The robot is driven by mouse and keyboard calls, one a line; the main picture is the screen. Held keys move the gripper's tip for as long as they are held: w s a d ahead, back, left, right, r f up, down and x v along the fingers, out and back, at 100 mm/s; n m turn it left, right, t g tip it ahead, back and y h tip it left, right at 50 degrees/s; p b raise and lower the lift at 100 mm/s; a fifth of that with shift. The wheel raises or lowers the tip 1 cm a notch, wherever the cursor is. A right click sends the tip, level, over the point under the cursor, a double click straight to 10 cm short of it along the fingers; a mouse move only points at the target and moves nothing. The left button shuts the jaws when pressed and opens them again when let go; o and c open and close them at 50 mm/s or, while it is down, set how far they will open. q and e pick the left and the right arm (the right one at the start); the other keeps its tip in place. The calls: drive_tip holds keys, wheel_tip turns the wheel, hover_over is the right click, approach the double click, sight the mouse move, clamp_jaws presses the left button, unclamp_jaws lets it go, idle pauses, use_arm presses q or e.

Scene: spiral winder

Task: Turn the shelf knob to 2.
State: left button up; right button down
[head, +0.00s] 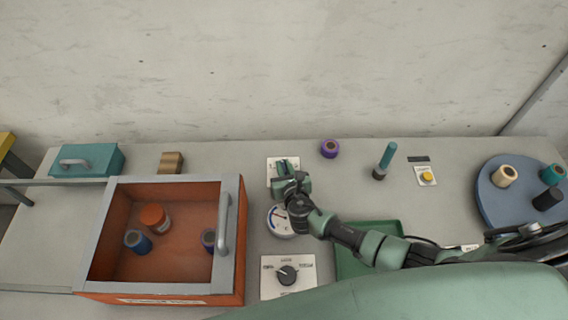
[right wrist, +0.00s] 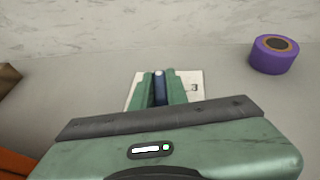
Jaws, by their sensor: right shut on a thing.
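A white dial plate (head: 271,163) stands at the back of the table, and my right gripper (head: 283,168) is over it from the front. In the right wrist view the green fingers of this gripper (right wrist: 160,90) are shut on a dark blue knob (right wrist: 160,82) in the middle of the plate (right wrist: 194,78). A 3 is printed on the plate to the right of the knob. The other marks and the knob's pointer are hidden by my fingers and hand. My left gripper is not in view.
A second, black knob (head: 287,275) on a white plate and a round gauge (head: 279,221) lie nearer. An orange drawer (head: 240,275) with spools is at left. A purple spool (head: 329,148), a teal-handled lever (head: 387,157) and a yellow button (head: 427,177) are to the right.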

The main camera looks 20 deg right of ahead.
drive_tip(key=shift+m+h, duration=1)
drive_tip(key=shift+h, duration=0.1)
drive_tip(key=c, duration=1.4)
unclamp_jaws()
drive_tip(key=v, duration=0.7)
drive_tip(key=shift+s+a+r, duration=0.2)
drive_tip(key=shift+s+r, duration=0.05)
drive_tip(key=shift+s, duration=0.05)
drive_tip(key=shift+g, duration=0.3)
